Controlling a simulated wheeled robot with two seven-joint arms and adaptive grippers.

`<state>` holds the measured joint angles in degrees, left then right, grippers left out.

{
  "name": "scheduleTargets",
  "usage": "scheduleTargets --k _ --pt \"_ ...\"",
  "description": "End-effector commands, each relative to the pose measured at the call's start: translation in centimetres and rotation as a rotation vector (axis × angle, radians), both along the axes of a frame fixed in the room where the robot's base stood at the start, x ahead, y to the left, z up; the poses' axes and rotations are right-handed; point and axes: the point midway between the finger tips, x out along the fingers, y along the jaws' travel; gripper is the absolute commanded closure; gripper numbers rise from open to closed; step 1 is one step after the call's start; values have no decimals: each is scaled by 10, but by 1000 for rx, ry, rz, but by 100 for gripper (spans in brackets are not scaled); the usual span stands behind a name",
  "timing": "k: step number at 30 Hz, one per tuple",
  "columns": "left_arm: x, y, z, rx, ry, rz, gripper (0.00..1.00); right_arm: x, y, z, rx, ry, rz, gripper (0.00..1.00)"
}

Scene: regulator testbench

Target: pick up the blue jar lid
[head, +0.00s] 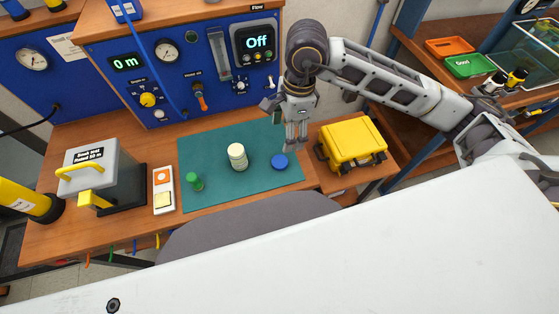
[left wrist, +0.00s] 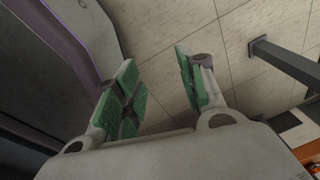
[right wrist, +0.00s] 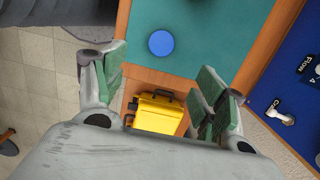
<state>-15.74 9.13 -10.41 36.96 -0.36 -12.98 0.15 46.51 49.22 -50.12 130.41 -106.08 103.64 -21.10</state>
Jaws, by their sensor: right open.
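The blue jar lid (head: 279,161) lies flat on the green mat (head: 215,148), near the mat's right edge. It also shows in the right wrist view (right wrist: 161,43), beyond my open fingers and roughly midway between them. My right gripper (head: 296,145) points down just above and behind the lid, apart from it, with its fingers open and empty. A cream jar (head: 238,157) stands left of the lid on the mat. My left gripper (left wrist: 160,95) shows only in its own wrist view, open and empty, with floor tiles beyond it.
A yellow case (head: 352,143) sits right of the mat. The blue test panel (head: 200,65) rises behind the bench. A grey box with a yellow handle (head: 103,172) stands at left. A grey stool seat (head: 240,220) is in front.

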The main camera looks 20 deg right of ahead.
Motion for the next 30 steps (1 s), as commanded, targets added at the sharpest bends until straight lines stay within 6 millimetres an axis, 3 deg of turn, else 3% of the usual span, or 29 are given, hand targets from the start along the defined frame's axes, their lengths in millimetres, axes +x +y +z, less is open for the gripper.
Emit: scheduleTargets --k 8,17,24,30 --pt "-8 -4 -1 -4 11 2 60 0 1 -6 2 3 -1 29" --pt "-10 -17 -2 -18 12 6 60 -1 6 -41 3 4 0 29" --pt "-7 -13 -2 -14 9 5 60 0 9 -71 2 4 -1 29" --pt "-2 -4 0 -5 2 1 60 0 11 -85 3 2 1 29"
